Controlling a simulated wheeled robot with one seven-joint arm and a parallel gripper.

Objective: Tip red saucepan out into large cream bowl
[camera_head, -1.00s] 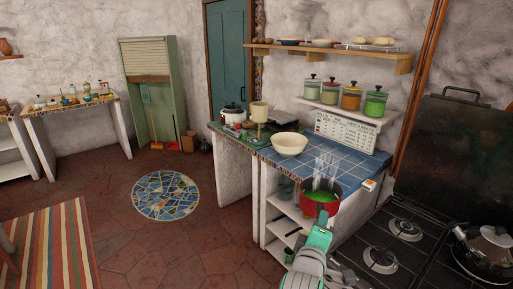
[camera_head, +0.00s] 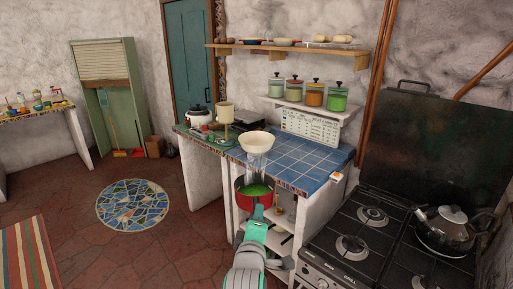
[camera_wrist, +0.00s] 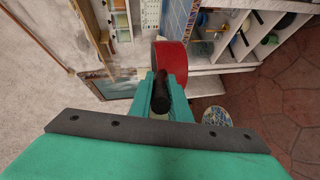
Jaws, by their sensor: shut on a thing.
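The red saucepan (camera_head: 243,195) is held upright in front of the counter's near edge, with green contents (camera_head: 258,189) and pale steam rising from it. My gripper (camera_head: 257,212) is shut on its dark handle, which shows in the wrist view (camera_wrist: 161,97) between the fingers. The wrist view also shows the pan's red side (camera_wrist: 171,57); its inside is hidden there. The large cream bowl (camera_head: 257,139) stands on the blue-tiled counter, behind and above the pan in the head view. Steam partly veils the bowl's lower part, and its inside is hard to see.
The blue-tiled counter (camera_head: 300,160) is clear right of the bowl. A cream cup-like container on a stand (camera_head: 226,114) and a white pot (camera_head: 198,115) stand to the left. The black stove (camera_head: 375,235) with a kettle (camera_head: 448,228) is at the right. Open shelves lie under the counter.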

